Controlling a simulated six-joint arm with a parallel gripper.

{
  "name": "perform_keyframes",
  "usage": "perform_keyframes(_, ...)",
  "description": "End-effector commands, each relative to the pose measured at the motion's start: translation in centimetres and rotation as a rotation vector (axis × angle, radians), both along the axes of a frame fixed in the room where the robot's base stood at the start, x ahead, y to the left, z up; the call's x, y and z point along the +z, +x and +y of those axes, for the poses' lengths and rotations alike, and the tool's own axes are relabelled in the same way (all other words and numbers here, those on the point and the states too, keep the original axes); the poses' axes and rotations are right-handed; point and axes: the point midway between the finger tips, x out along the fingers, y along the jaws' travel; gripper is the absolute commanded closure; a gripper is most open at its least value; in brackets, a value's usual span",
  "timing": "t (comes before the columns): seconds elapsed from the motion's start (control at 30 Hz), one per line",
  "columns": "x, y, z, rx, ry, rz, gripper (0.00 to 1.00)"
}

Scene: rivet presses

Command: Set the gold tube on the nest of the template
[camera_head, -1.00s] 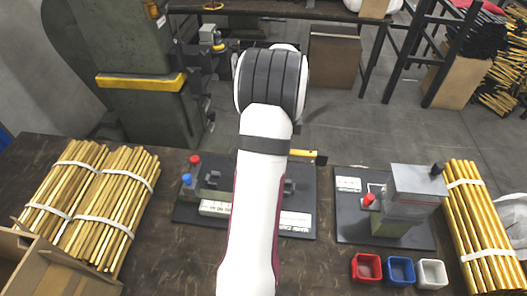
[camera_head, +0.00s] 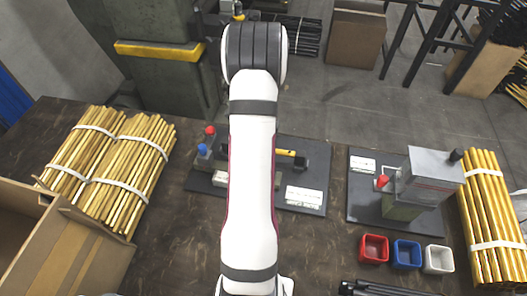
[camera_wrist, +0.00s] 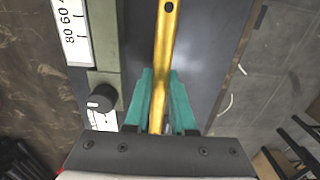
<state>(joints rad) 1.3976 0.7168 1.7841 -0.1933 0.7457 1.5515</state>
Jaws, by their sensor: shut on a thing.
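My gripper (camera_wrist: 162,98) has teal fingers shut on the gold tube (camera_wrist: 166,45) in the wrist view. The tube runs up the picture between the fingers, with a dark hole near its far end. In the head view my arm hides the gripper, and a short piece of the tube (camera_head: 286,152) shows to the right of the arm, over a dark template board (camera_head: 317,148). In the wrist view a scale strip (camera_wrist: 75,32), a grey-green bar (camera_wrist: 106,60) and a black knob (camera_wrist: 101,98) lie left of the tube. I cannot tell whether the tube touches the nest.
A press (camera_head: 425,182) stands on its own board at the right. Red (camera_head: 373,249), blue (camera_head: 406,254) and white (camera_head: 438,260) bins sit in front. Tied gold tube bundles lie left (camera_head: 120,175) and right (camera_head: 490,215). A cardboard box (camera_head: 75,255) is at the front left.

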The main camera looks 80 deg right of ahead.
Motion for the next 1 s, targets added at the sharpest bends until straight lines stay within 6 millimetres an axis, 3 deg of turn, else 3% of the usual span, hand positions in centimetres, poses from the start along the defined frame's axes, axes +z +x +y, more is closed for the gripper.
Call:
perform_keyframes(0.1, -1.6, 0.0, 0.0, 0.0, 0.002, 0.0, 1.0)
perform_keyframes(0.43, -2.0, -0.1, 0.0, 0.0, -0.001, 0.0, 1.0)
perform_keyframes(0.47, -2.0, -0.1, 0.0, 0.0, -0.001, 0.0, 0.75)
perform_keyframes(0.6, -2.0, -0.1, 0.0, 0.0, -0.001, 0.0, 0.5)
perform_keyframes(0.9, -1.9, -0.1, 0.0, 0.0, -0.001, 0.0, 0.47)
perform_keyframes(1.0, -0.5, -0.1, -0.1, 0.001, -0.005, 0.0, 0.47)
